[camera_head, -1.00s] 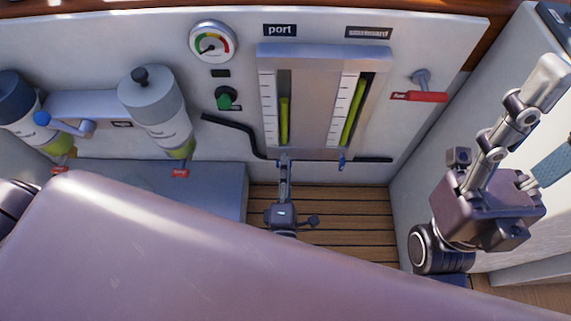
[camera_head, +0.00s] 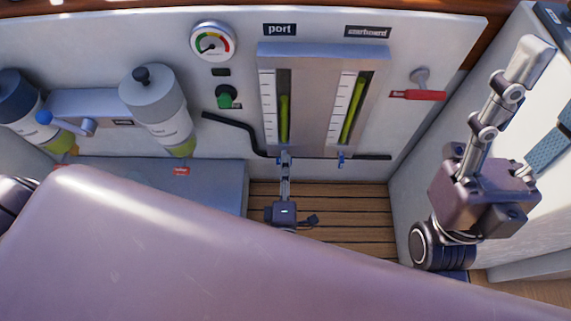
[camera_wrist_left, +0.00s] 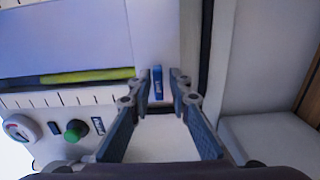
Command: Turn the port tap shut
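The port tap (camera_wrist_left: 157,82) is a small blue piece below the port sight gauge (camera_head: 284,108), which holds yellow-green fluid. In the left wrist view its long side runs up and down the picture, across the tube. My left gripper (camera_head: 285,158) is at the gauge's lower end. In the left wrist view its two fingers (camera_wrist_left: 163,78) stand apart on either side of the tap; the gap looks small, and I cannot tell whether they touch it. The tap is mostly hidden by the fingers in the head view. My right gripper (camera_head: 543,100) is open and empty at the right.
The blue starboard tap (camera_head: 341,159) hangs below the starboard gauge (camera_head: 352,108). A black hose (camera_head: 232,122), green knob (camera_head: 225,97), dial (camera_head: 213,41) and red handle (camera_head: 422,95) are on the white panel. Slatted floor (camera_head: 350,205) lies below.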

